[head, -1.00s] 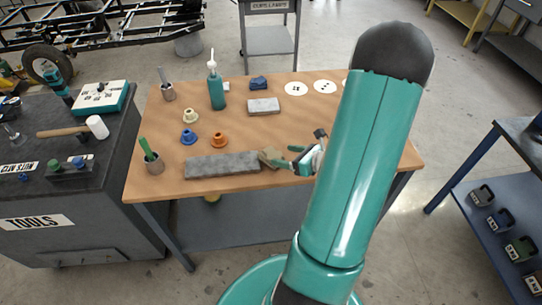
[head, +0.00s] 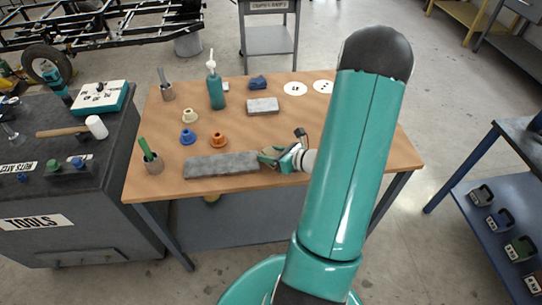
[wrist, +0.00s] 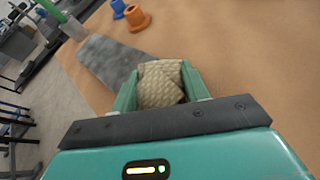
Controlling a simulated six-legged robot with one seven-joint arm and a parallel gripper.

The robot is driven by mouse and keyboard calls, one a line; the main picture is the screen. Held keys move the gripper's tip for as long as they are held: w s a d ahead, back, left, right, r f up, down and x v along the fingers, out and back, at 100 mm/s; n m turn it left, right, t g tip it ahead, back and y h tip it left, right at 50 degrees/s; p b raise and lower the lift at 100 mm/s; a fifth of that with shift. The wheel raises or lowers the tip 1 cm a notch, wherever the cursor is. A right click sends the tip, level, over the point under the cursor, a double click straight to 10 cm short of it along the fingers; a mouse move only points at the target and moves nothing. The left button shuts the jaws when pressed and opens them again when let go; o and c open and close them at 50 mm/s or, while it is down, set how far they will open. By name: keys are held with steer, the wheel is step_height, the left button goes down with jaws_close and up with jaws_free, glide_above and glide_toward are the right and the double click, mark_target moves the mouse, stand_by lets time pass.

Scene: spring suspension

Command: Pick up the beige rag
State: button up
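The beige rag (wrist: 160,85) is a crumpled, woven-textured bundle on the wooden table. In the wrist view it lies between the two green fingers of my gripper (wrist: 159,70), which stand wide apart on either side of it. The rag nearly fills the gap, but no clear squeeze shows. In the head view my gripper (head: 272,156) is low over the table near its front edge, and its fingers mostly hide the rag.
A grey stone slab (head: 222,165) lies just left of the rag; it also shows in the wrist view (wrist: 110,60). Orange (head: 219,140) and blue (head: 188,137) flanged parts stand behind the slab.

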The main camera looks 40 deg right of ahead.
steer(key=shift+r, duration=0.1)
steer(key=shift+c, duration=0.4)
steer(key=shift+r, duration=0.55)
step_height(320, 180, up, 2)
steer(key=shift+s+r, duration=0.1)
steer(key=shift+r, duration=0.05)
steer(key=s+r+n+y, duration=0.1)
steer(key=s+r, duration=0.8)
steer(key=s, duration=0.4)
steer(key=n+g+y, duration=0.5)
steer(key=n+g, duration=0.1)
steer(key=n, duration=0.3)
glide_above(272, 153)
steer(key=f, duration=0.5)
steer(key=shift+s+a+f, duration=0.1)
steer(key=shift+s, duration=0.1)
steer(key=shift+w+a+f+g, duration=0.15)
steer(key=shift+w+f+g, duration=0.1)
steer(key=shift+w+g, duration=0.15)
steer(key=shift+f, duration=3.35)
steer(key=shift+f, duration=0.6)
